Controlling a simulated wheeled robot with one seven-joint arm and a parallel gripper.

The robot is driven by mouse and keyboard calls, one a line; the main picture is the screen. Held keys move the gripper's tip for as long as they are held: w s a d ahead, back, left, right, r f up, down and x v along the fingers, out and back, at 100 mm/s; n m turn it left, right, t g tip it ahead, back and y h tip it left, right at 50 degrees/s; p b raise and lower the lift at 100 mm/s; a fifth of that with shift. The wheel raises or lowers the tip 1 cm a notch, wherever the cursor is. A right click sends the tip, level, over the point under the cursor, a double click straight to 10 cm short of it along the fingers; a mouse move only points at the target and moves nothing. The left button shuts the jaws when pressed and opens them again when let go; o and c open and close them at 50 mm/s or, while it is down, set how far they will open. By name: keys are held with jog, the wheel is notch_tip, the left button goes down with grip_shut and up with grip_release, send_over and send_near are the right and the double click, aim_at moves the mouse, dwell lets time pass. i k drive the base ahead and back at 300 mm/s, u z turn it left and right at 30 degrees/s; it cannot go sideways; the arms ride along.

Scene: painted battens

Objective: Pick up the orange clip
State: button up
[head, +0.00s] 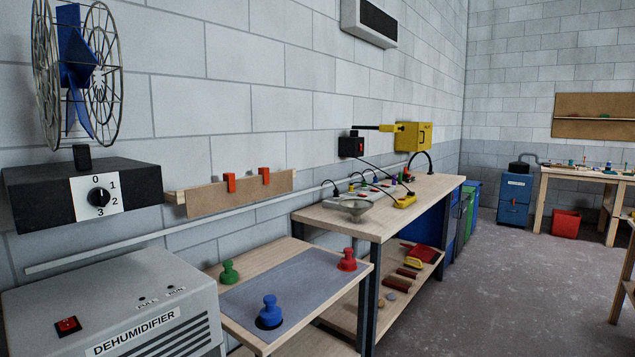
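Two orange-red clips sit on a wooden board mounted along the grey block wall, in the left part of the head view.
Below the board stands a small table (247,337) with green (228,272), blue (269,313) and red (347,260) knobbed pieces. A grey dehumidifier (115,308) and a caged fan (77,75) are at left. A cluttered workbench (330,217) stands beyond.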

aim_at(264, 171)
jog(key=z, duration=0.65)
jog(key=i, duration=1.15)
jog(key=u, duration=0.5)
jog(key=i, duration=1.15)
jog(key=u, duration=1.2)
jog(key=i, duration=0.75)
jog(key=u, duration=0.5)
